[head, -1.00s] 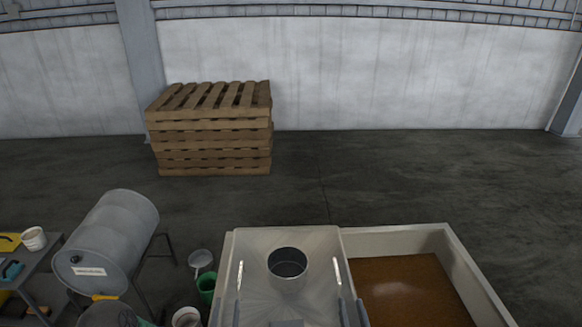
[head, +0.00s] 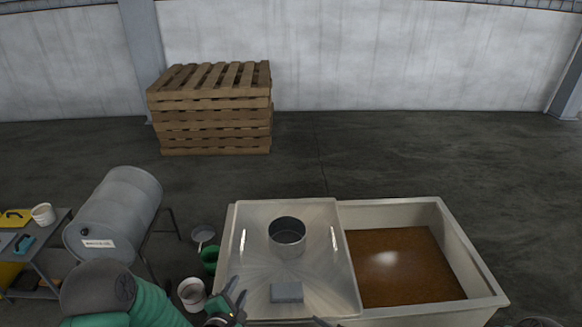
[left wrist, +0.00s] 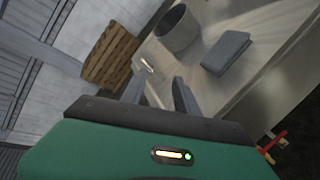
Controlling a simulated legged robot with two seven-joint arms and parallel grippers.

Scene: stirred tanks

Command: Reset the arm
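My left gripper (head: 232,299) is in the lower middle of the head view, beside the left edge of the metal tank lid (head: 260,260). Its two dark fingers are apart with nothing between them. In the left wrist view its fingers (left wrist: 160,92) also stand apart, with the lid behind them. My right gripper (head: 322,322) shows only as a dark tip at the bottom edge of the head view, so its opening cannot be told.
A grey block (head: 287,292) and a round metal collar (head: 287,237) are on the lid. The open tank (head: 470,255) holds brown liquid. Stacked pallets (head: 213,115) are behind.

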